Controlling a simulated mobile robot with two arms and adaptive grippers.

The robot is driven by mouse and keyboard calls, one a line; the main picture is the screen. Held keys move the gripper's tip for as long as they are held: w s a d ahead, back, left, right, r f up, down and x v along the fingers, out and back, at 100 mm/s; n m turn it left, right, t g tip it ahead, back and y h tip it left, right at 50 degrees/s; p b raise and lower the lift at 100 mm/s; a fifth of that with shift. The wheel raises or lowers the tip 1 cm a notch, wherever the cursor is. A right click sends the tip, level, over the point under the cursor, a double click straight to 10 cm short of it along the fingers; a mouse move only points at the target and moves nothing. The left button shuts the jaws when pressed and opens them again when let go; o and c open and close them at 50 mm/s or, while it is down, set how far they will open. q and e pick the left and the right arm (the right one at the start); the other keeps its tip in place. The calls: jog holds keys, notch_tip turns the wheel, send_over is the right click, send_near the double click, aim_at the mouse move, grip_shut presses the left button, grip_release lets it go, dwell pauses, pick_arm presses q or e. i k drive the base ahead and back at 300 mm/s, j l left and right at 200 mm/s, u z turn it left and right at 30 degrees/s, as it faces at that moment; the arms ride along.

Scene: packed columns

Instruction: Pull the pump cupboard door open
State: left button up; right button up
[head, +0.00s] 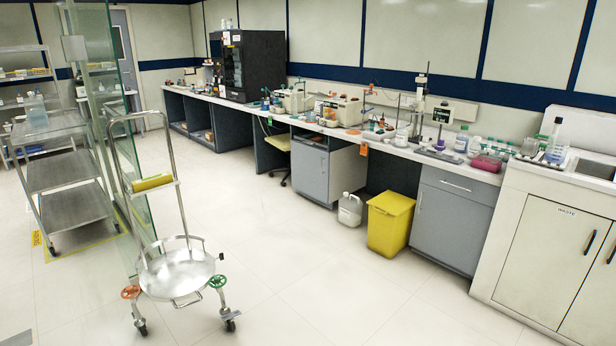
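No door in view carries a readable pump label, so I cannot tell which is the pump cupboard. A grey cupboard door (309,172) under the middle of the long bench is shut. A second grey cupboard (447,228) stands further right under the bench, with a drawer above its door; both look shut. At the far right, a white cupboard (549,250) labelled WASTE has two shut doors with dark handles. Neither of my grippers is in view.
A wheeled steel trolley (175,272) stands on the left of the open floor. A yellow bin (391,223) and a white jerrycan (350,209) stand between the grey cupboards. The bench top is crowded. The floor before the cupboards is mostly clear.

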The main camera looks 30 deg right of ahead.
aim_at(310, 167)
jog(key=i+l+z, duration=0.35)
jog(key=i+l, duration=0.3)
jog(key=i+l+z, duration=0.3)
jog(key=i, duration=0.95)
jog(key=i+l+z, duration=0.35)
jog(key=i, duration=0.9)
jog(key=i+j+u, duration=0.15)
jog(key=i+u, duration=0.25)
jog(key=i, duration=0.2)
jog(key=i+u, duration=0.35)
jog(key=i, duration=0.25)
jog(key=i+l+u, duration=0.25)
jog(key=i+u, duration=0.15)
jog(key=i, duration=0.2)
